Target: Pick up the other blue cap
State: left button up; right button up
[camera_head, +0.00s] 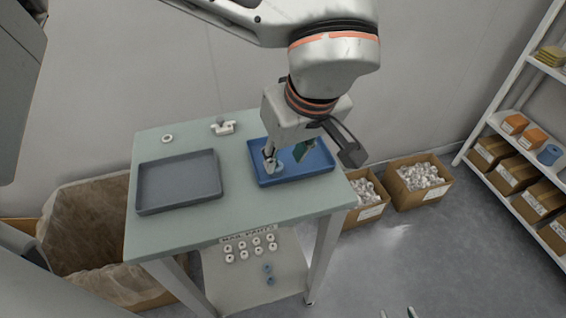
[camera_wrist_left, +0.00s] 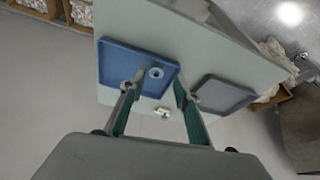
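A pale blue-grey ring-shaped piece (camera_wrist_left: 156,73) sits in that tray. My left gripper (camera_head: 287,158) is over the blue tray, fingers down. Its fingers (camera_wrist_left: 159,84) are spread with nothing held between them, and the ring-shaped piece shows beyond them. Two fingertips of my right gripper (camera_head: 398,313) show apart at the bottom edge; the rest is out of frame.
A grey tray (camera_head: 150,200), empty, lies on the left of the table (camera_head: 235,222). A white ring (camera_head: 167,138) and a small white fitting (camera_head: 223,128) are behind it. Several white rings (camera_head: 251,249) lie on the lower shelf. Cartons (camera_head: 418,182) and shelving (camera_head: 520,125) stand right.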

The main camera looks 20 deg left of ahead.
pick_arm(q)
jog(key=shift+w+a+t, duration=0.3)
jog(key=shift+w+a, duration=0.2)
jog(key=shift+w, duration=0.2)
jog(key=b+x, duration=0.1)
jog(key=x, duration=0.6)
jog(key=shift+a, duration=0.1)
jog(key=shift+r, duration=0.1)
jog(key=c, duration=0.4)
jog(key=shift+c, duration=0.2)
